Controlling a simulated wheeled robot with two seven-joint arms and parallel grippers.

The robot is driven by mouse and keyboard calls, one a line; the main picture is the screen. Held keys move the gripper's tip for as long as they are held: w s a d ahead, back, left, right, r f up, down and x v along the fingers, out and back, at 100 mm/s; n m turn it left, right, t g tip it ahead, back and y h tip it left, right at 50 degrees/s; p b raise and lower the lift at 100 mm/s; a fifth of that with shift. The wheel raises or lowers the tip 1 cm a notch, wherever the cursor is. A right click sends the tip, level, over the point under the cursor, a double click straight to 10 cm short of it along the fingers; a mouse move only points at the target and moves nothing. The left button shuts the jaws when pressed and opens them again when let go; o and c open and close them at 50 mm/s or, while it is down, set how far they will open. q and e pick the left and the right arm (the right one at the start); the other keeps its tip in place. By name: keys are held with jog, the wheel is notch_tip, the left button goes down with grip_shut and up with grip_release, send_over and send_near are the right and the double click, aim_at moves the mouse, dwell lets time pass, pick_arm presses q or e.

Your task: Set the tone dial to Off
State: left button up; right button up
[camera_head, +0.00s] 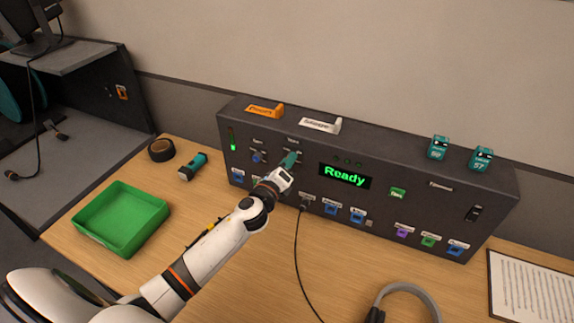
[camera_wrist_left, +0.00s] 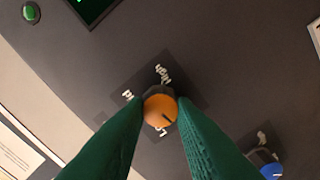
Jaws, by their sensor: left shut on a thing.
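The tone dial (camera_wrist_left: 160,109) shows in the left wrist view as an orange cap on a dark base. Small white position words stand around it, partly hidden and hard to read. A short dark pointer line on the cap points to the lower right of that view. My left gripper (camera_head: 290,158) is at the front of the grey console, below the tone label (camera_head: 293,141). Its green fingers (camera_wrist_left: 157,112) are shut on the dial from both sides. In the head view the gripper hides the dial. My right gripper is not in view.
A blue-capped dial (camera_head: 257,157) is close left of my gripper and shows in the wrist view (camera_wrist_left: 271,170). The console (camera_head: 440,202) also has a lit "Ready" display (camera_head: 344,176). A green tray (camera_head: 121,218), flashlight (camera_head: 193,166) and headphones (camera_head: 408,292) lie on the table.

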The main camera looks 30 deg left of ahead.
pick_arm(q)
jog(key=shift+f+n+b, duration=0.1)
jog(key=shift+n+b, duration=0.25)
jog(key=shift+n, duration=3.35)
jog(key=o, duration=1)
